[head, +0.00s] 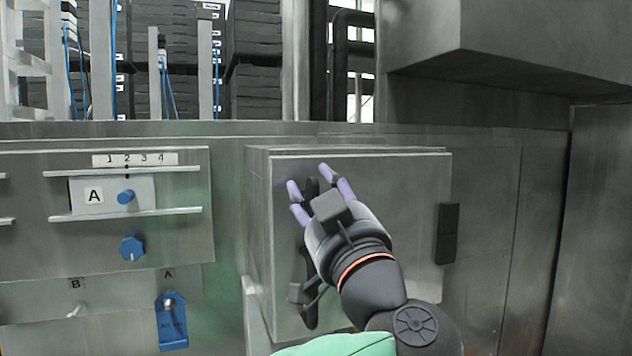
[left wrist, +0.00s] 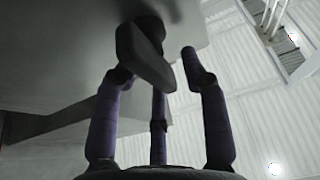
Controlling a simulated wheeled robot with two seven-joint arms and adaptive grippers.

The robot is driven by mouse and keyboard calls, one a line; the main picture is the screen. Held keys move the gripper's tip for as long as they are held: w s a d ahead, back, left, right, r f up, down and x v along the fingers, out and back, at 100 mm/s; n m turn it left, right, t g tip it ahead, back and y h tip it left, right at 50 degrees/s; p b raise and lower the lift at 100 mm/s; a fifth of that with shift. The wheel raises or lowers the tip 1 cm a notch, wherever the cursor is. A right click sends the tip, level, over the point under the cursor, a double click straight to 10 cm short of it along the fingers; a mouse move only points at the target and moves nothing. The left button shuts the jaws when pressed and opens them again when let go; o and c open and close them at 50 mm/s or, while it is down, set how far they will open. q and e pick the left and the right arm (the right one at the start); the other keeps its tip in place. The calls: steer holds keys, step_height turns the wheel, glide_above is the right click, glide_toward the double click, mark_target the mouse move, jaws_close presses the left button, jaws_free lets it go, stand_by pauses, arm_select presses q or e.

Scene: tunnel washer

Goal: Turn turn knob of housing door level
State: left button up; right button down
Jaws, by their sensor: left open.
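The housing door (head: 400,190) is a flat grey metal panel on the front of a box, and it looks shut. A dark turn knob (head: 312,187) stands on its left part, partly hidden by my left gripper. My left gripper (head: 309,192) has purple fingers, spread open around the knob. In the left wrist view the dark knob (left wrist: 146,60) shows as a slanted bar between the open fingers (left wrist: 155,75); I cannot tell whether they touch it. A second dark knob or lever part (head: 309,300) is lower on the door's left side. My right gripper is not in view.
A black hinge (head: 448,233) is on the door's right side. Left of the box is a control panel (head: 60,235) with blue knobs (head: 132,248) and a blue padlock-like tag (head: 172,322). A grey metal overhang (head: 520,65) juts out at the upper right.

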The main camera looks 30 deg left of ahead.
arm_select(q)
steer(key=shift+w+a, duration=0.15)
steer(key=shift+a, duration=0.05)
